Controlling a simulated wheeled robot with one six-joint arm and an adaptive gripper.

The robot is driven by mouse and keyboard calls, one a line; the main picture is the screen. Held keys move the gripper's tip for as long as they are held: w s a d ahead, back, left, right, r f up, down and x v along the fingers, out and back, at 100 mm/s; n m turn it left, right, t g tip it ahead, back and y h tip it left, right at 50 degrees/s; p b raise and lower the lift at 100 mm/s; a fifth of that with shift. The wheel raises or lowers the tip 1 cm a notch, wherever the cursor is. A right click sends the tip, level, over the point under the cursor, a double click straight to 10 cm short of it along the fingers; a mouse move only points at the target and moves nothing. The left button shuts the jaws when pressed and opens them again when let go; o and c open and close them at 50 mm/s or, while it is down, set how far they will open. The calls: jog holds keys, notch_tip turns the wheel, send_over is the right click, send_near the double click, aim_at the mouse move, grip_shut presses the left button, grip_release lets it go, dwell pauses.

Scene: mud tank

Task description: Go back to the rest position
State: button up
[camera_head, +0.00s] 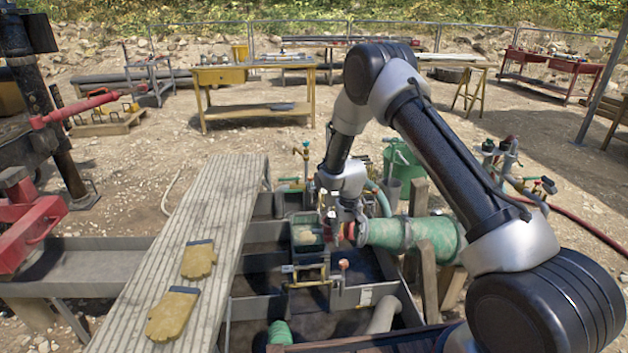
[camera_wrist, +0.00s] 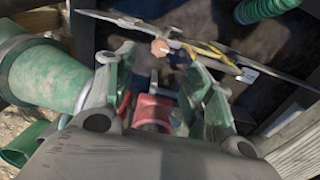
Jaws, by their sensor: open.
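My arm reaches from the lower right of the head view over the grey mud tank (camera_head: 262,262). My gripper (camera_head: 333,238) points down at the tank, next to the end of a large green pipe (camera_head: 405,232). In the wrist view my gripper's fingers (camera_wrist: 168,85) are apart. A red part (camera_wrist: 153,112) shows between the finger bases; I cannot tell whether it belongs to the gripper or lies behind it. A round pinkish knob (camera_wrist: 159,47) lies beyond the fingertips, on or near a thin bar. The arm hides part of the tank's right side.
A ribbed plank walkway (camera_head: 205,215) crosses the tank's left side, with two yellow gloves (camera_head: 199,259) on it. Red machinery (camera_head: 30,225) stands at the left. A green bucket (camera_head: 403,160) stands behind the pipe. A yellow workbench (camera_head: 255,95) stands farther back, with open gravel around it.

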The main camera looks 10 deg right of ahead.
jog(key=s+d+n+g, duration=0.1)
jog(key=s+d+g, duration=0.15)
jog(key=s, duration=0.55)
jog(key=s+d+r+t, duration=0.2)
jog(key=s+d+r, duration=0.2)
jog(key=s+r, duration=0.5)
jog(key=s+d+r+t, duration=0.2)
jog(key=s+r, duration=0.8)
jog(key=r, duration=1)
jog(key=s+d+r+m+t, duration=0.1)
jog(key=s+d+r+t, duration=0.2)
jog(key=s+d+r, duration=0.3)
jog(key=v, duration=1)
jog(key=shift+s+d, duration=0.15)
jog(key=shift+s, duration=0.05)
